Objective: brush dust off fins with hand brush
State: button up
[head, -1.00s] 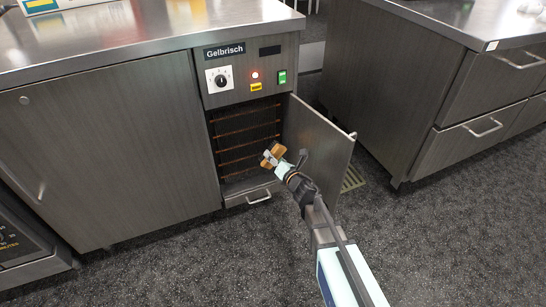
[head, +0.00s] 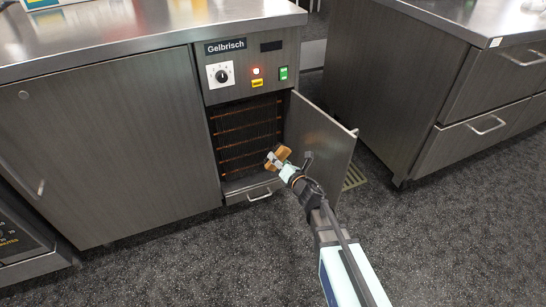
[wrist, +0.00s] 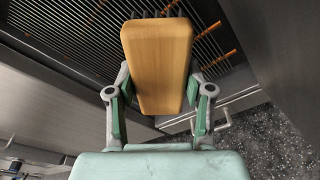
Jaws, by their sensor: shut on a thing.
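The condenser fins (head: 246,135) fill the dark opening below the control panel, with orange-brown pipes running across them. In the wrist view the fins (wrist: 75,30) show as thin parallel lines behind the brush. My gripper (head: 284,163) is at the right side of the opening, near the open door. It is shut on the hand brush (head: 278,156), whose wooden back (wrist: 157,65) stands between the two fingers in the wrist view. I cannot tell whether the bristles touch the fins.
The open cabinet door (head: 318,145) stands close at the right of my arm. A small drawer with a handle (head: 259,195) lies below the opening. The panel above carries a dial (head: 221,75) and a green switch (head: 283,73). Open floor (head: 180,255) lies in front.

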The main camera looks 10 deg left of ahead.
jog(key=s+a+f+p+v, duration=0.1)
jog(key=f+p+v, duration=0.1)
jog(key=p+v, duration=0.6)
jog(key=v, duration=0.8)
dwell(1.1)
jog(key=shift+a, duration=0.1)
